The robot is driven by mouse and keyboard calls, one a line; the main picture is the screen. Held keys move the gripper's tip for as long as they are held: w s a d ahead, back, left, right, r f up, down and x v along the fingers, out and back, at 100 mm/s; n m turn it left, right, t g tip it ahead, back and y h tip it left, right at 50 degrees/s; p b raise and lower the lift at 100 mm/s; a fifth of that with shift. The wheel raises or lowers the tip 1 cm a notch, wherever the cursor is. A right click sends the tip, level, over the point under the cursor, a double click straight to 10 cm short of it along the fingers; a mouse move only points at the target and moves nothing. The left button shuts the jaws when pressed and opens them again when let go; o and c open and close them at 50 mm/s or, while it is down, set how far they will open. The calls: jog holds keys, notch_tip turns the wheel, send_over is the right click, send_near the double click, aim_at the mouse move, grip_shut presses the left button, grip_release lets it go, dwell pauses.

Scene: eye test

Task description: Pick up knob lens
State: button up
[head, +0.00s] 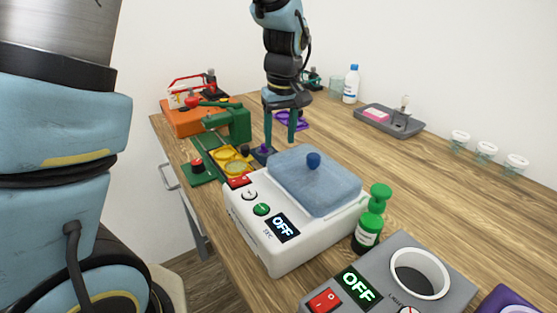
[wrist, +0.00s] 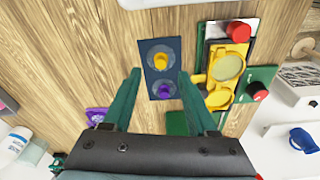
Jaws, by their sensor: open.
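Two small round lenses with knobs sit on a dark navy holder (wrist: 149,77) in the wrist view. One has a yellow knob (wrist: 160,60) and the other a purple knob (wrist: 165,91). I cannot tell which one the task means. In the head view the purple knob (head: 265,149) shows, small, beside the yellow frame. My gripper (wrist: 160,75) is open and empty, its two green fingers on either side of the holder, pointing down. In the head view my gripper (head: 279,138) hangs over the table by the holder; the exact height is hard to tell.
A yellow frame (head: 243,166) with round lenses and a green machine (head: 234,123) stand close by. A white machine (head: 302,241) with a blue lid (head: 337,190) is in front. A purple tray (head: 294,118) lies behind.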

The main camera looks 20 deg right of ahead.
jog(key=shift+w+a+f+p, duration=0.15)
jog(key=shift+f+p, duration=0.15)
jog(key=shift+f, duration=0.6)
jog(key=shift+w+d+f+p, duration=0.15)
jog(key=shift+f+p, duration=0.1)
jog(key=shift+f, duration=0.6)
jog(key=shift+w+a+f+p, duration=0.15)
jog(key=shift+f+p, duration=0.15)
jog(key=shift+f, duration=0.6)
jog(key=shift+c, duration=0.3)
grip_shut()
